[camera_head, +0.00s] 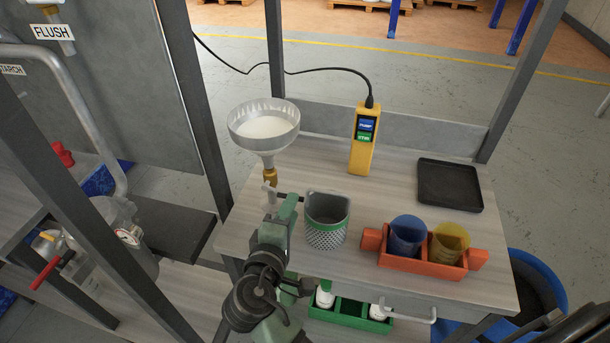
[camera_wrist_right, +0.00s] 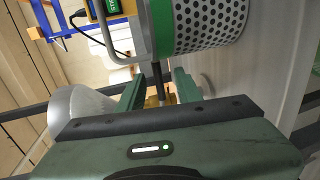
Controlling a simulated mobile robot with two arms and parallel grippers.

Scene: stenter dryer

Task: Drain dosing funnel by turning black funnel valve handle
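The dosing funnel (camera_head: 264,127) is a grey cone holding white contents, standing upright at the left of the table. Its brass neck (camera_head: 270,176) and valve lie below it. The black valve handle (camera_head: 282,194) points right from the valve, partly hidden by my gripper. My right gripper (camera_head: 284,207), green, is at the handle. In the right wrist view its two fingers (camera_wrist_right: 158,92) stand apart, with the thin black handle (camera_wrist_right: 157,75) between them and a visible gap. The funnel (camera_wrist_right: 82,108) shows left of the fingers there. My left gripper is not in view.
A perforated metal cup (camera_head: 326,222) with a green band stands close right of my gripper. Behind are a yellow handheld device (camera_head: 362,140) and black tray (camera_head: 449,185). An orange holder (camera_head: 420,264) carries blue and yellow cups. A frame post (camera_head: 200,110) stands left.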

